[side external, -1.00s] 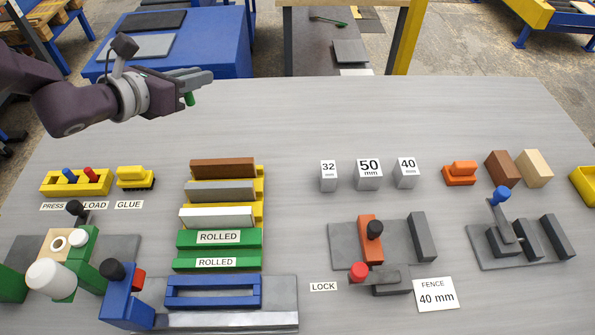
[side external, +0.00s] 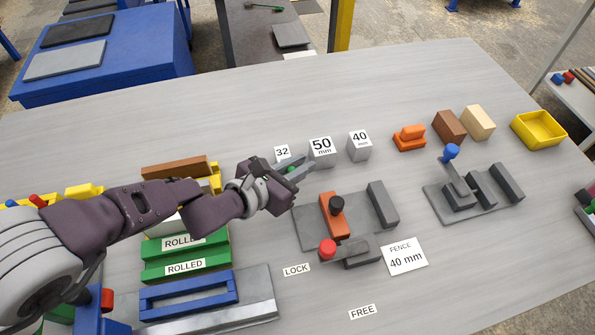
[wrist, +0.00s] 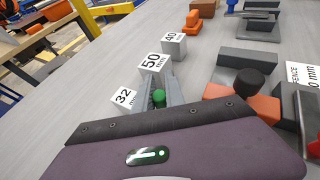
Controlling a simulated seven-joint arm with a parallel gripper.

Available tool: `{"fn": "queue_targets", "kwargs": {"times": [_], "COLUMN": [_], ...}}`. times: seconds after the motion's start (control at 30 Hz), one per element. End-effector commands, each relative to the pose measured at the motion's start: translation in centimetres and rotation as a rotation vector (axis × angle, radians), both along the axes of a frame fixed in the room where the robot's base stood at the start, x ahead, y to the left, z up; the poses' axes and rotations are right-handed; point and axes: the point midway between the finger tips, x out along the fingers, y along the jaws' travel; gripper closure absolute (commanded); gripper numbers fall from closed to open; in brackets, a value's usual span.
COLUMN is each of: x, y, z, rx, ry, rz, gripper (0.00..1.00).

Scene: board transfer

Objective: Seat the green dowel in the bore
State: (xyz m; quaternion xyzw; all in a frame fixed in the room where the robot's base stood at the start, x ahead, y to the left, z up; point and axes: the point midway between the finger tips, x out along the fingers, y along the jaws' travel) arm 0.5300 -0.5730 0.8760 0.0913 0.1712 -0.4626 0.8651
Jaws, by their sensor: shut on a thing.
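The green dowel (side external: 291,169) is held between the jaws of my gripper (side external: 297,167), shut on it above the table near the 32 and 50 mm blocks. In the wrist view the rounded green end of the dowel (wrist: 159,97) shows between the grey fingers (wrist: 160,92); its lower part is hidden. I cannot pick out a bore in the views of now. The left end of the table is largely hidden behind my arm or out of frame.
A grey fixture with an orange block (side external: 334,216) and black knob is in front. An orange-handled piece (side external: 409,138) and yellow bin (side external: 540,130) are further right.

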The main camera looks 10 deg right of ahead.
Motion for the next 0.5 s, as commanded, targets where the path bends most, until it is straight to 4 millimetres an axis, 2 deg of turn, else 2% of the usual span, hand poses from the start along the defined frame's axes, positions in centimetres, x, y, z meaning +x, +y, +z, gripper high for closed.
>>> {"fn": "queue_targets", "kwargs": {"times": [0.13, 0.47, 0.5], "x": [0.1, 0.0, 0.0], "y": [0.1, 0.1, 0.1], "z": [-2.8, -3.2, -3.2], "rx": [0.001, 0.002, 0.001], "ry": [0.002, -0.001, 0.000], "rz": [0.001, 0.001, 0.001], "gripper": [1.00, 1.00, 0.81]}}
